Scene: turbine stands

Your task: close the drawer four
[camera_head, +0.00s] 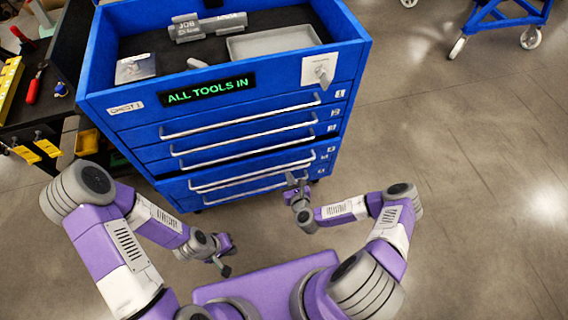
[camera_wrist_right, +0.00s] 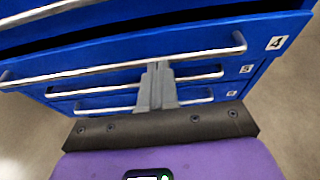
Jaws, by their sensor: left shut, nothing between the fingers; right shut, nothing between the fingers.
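The blue tool chest (camera_head: 225,125) has numbered drawers with silver bar handles. Drawer four (camera_wrist_right: 110,50) shows in the right wrist view with its "4" label; a dark gap above its front shows that it stands partly open. In the head view its front (camera_head: 190,183) sticks out below a dark gap. My right gripper (camera_head: 291,179) is shut and empty in front of the drawer's right half. In the wrist view its fingertips (camera_wrist_right: 157,66) overlap the drawer four handle (camera_wrist_right: 200,53); I cannot tell whether they touch. My left gripper (camera_head: 224,268) is shut and empty, low and away from the chest.
The chest's open top holds a grey tray (camera_head: 275,41) and small items, above an "ALL TOOLS IN" sign (camera_head: 207,90). A dark workbench (camera_head: 35,100) with tools stands at the left. A blue wheeled stand (camera_head: 500,15) is at the far right. The floor (camera_head: 470,180) at the right is clear.

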